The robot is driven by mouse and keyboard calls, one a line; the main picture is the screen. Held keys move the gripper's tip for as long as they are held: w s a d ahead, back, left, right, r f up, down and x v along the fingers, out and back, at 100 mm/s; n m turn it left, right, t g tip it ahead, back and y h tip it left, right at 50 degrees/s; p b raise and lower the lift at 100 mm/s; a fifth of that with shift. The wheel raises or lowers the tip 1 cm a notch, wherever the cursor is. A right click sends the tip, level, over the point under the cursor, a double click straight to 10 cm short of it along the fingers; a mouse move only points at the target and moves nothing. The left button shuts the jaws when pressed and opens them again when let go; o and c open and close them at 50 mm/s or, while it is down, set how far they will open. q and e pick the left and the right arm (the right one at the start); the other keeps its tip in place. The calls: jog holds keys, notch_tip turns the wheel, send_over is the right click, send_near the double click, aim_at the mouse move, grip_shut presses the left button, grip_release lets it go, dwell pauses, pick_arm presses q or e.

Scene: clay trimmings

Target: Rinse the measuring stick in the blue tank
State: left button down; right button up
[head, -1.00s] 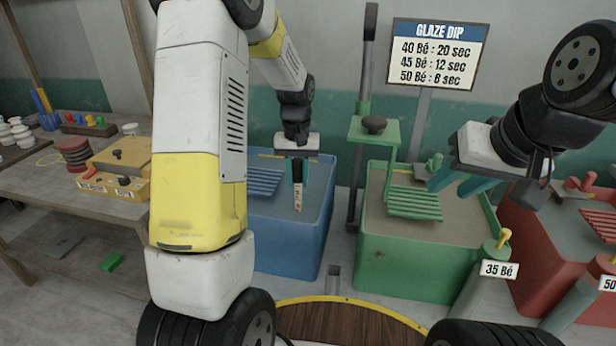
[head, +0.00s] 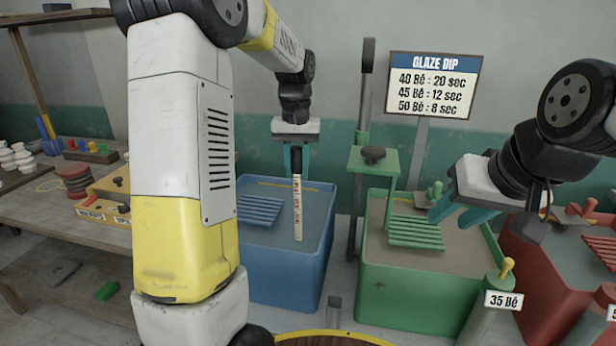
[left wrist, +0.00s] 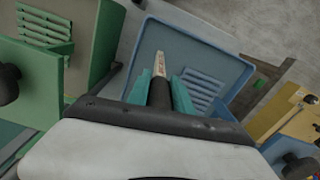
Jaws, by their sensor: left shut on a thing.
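The measuring stick (head: 298,211) is pale with reddish marks and a dark top end. My left gripper (head: 297,172) is shut on its top end and holds it upright over the blue tank (head: 285,277). The stick also shows in the left wrist view (left wrist: 159,66), between the teal fingers. In the head view its lower end shows against the liquid in the tank; I cannot tell whether it touches. A blue slatted rack (head: 260,209) is at the tank's left. My right gripper (head: 455,215) is over the green tank (head: 410,287), its fingers apart with nothing seen between them.
A green post with a clamp (head: 374,155) stands between the blue and green tanks. A red tank (head: 540,270) is at the right. A wooden table (head: 60,210) with a yellow box is at the left. A glaze sign (head: 433,85) stands behind.

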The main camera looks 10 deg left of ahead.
pick_arm(q)
notch_tip(320, 180, up, 12)
jog(key=shift+f, duration=0.2)
dwell(0.4)
dwell(0.8)
